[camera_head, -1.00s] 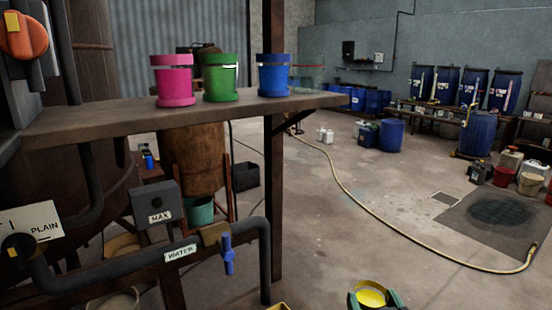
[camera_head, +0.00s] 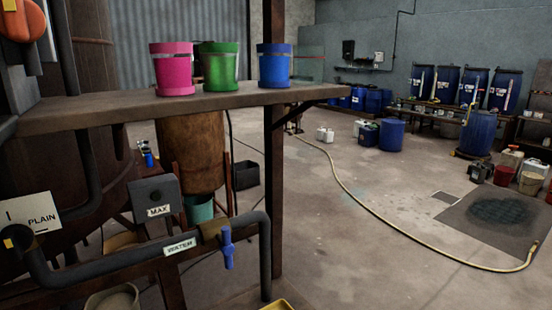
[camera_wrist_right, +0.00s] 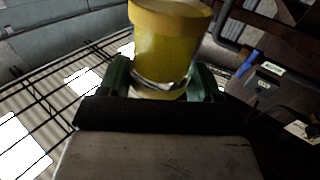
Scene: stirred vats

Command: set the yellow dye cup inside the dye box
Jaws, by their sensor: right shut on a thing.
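The yellow dye cup (camera_wrist_right: 168,45) shows in the right wrist view, at the top middle. It has a wide rim band and a thin metallic strip around it. My right gripper (camera_wrist_right: 162,80) is shut on the cup, with one dark green finger on each side. Neither gripper shows in the head view. No dye box can be clearly made out; only the edge of a yellow object (camera_head: 278,305) shows at the bottom of the head view, and I cannot tell what it is.
A shelf (camera_head: 110,110) holds a pink cup (camera_head: 172,70), a green cup (camera_head: 220,65) and a blue cup (camera_head: 274,65). Below it are a pipe with a blue valve (camera_head: 228,248) and a box labelled MAX (camera_head: 155,195). Open floor (camera_head: 350,250) lies to the right.

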